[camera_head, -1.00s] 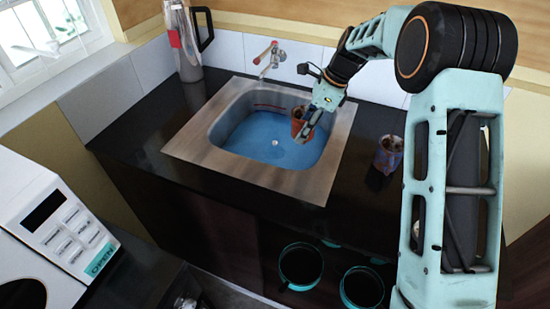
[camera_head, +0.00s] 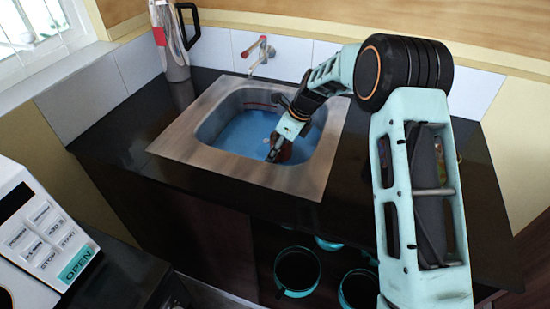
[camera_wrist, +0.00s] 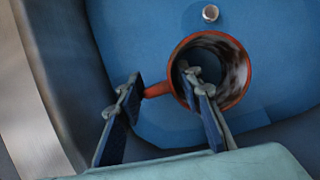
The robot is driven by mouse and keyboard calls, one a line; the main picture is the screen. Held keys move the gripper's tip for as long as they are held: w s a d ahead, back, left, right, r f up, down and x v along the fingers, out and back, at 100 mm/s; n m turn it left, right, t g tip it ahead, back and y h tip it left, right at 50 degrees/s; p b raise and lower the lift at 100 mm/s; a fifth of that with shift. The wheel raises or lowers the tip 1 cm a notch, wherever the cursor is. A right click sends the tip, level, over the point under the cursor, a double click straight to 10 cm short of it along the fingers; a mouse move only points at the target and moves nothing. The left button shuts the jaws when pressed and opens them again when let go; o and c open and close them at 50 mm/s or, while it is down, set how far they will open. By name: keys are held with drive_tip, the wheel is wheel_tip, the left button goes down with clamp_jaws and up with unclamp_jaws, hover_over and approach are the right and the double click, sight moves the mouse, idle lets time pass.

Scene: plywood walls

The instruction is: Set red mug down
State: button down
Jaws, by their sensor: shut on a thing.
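The red mug (camera_wrist: 246,72) is in the wrist view, seen from above with its mouth toward the camera and its handle pointing left. My gripper (camera_wrist: 160,87) is shut on it: one finger is inside the mug, the other is outside by the handle. In the head view my gripper (camera_head: 273,153) reaches down into the sink basin (camera_head: 222,125), and the mug (camera_head: 285,151) shows only as a dark red patch beside the fingers. The blue basin floor lies below the mug; I cannot tell whether the mug touches it.
A metal drain (camera_wrist: 210,13) shows in the basin floor. A tap (camera_head: 258,53) is behind the sink, and a tall flask (camera_head: 170,45) stands back left. A microwave (camera_head: 38,235) is at front left. Dark counter left of the sink is clear. Teal-rimmed pots (camera_head: 297,270) sit below the counter.

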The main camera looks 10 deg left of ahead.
drive_tip(key=shift+f, duration=1.45)
drive_tip(key=shift+f, duration=0.15)
drive_tip(key=c, duration=1.4)
unclamp_jaws()
drive_tip(key=shift+o, duration=0.2)
drive_tip(key=v, duration=1.2)
drive_tip(key=shift+d, duration=0.1)
